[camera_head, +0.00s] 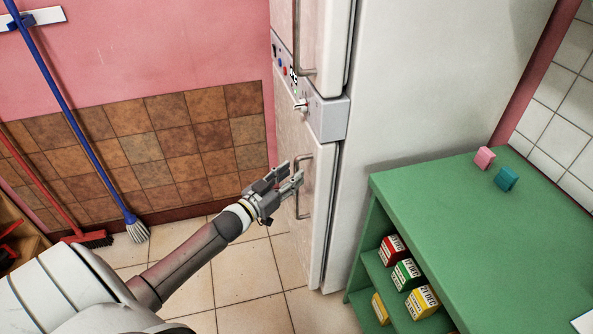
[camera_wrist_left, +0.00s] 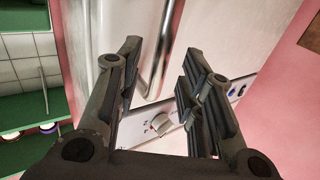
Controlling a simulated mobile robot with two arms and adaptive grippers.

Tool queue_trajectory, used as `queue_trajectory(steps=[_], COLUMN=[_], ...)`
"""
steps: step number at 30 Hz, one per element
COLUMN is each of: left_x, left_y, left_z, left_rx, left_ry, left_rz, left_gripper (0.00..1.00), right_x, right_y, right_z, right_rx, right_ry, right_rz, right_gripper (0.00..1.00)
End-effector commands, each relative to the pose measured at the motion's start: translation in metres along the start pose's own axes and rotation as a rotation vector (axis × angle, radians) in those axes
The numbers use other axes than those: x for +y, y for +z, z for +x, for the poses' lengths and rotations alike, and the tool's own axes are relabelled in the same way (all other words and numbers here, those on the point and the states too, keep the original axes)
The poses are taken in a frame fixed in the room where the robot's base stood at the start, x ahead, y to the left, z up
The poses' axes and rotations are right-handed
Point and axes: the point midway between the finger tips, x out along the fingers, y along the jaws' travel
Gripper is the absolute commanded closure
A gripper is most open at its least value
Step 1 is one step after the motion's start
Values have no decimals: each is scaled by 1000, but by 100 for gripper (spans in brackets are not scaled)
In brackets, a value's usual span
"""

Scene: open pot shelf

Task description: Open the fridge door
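The white fridge has an upper door (camera_head: 322,40) and a lower door (camera_head: 290,132), with a control panel (camera_head: 327,117) between them; both doors look shut. The lower door has a metal bar handle (camera_head: 297,207). My left gripper (camera_head: 290,179) is at this handle, hiding part of it in the head view. In the left wrist view, the gripper is open, with one finger on each side of the handle (camera_wrist_left: 166,45) in the picture. I cannot tell whether it touches the handle. The knob (camera_wrist_left: 160,124) shows below. My right gripper is not in view.
A blue-handled mop (camera_head: 88,122) and red broom (camera_head: 85,238) lean left. Tiled floor (camera_head: 240,275) is clear before the fridge.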

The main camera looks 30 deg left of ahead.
Motion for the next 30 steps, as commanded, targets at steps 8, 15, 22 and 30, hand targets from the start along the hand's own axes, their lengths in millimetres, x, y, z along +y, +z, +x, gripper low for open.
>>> queue_trajectory(steps=[8, 15, 22, 30], left_x=[0, 0, 0, 0], left_y=[0, 0, 0, 0], left_z=[28, 31, 31, 31], left_rx=[0, -1, -1, -1], left_ry=[-1, 0, 0, 0], left_rz=[-1, 0, 0, -1], left_gripper=[65, 65, 79, 100], right_x=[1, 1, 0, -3], right_y=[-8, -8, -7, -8], right_z=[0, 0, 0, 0], right_rx=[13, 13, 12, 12], right_ry=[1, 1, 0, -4], right_rz=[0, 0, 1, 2], right_gripper=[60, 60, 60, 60])
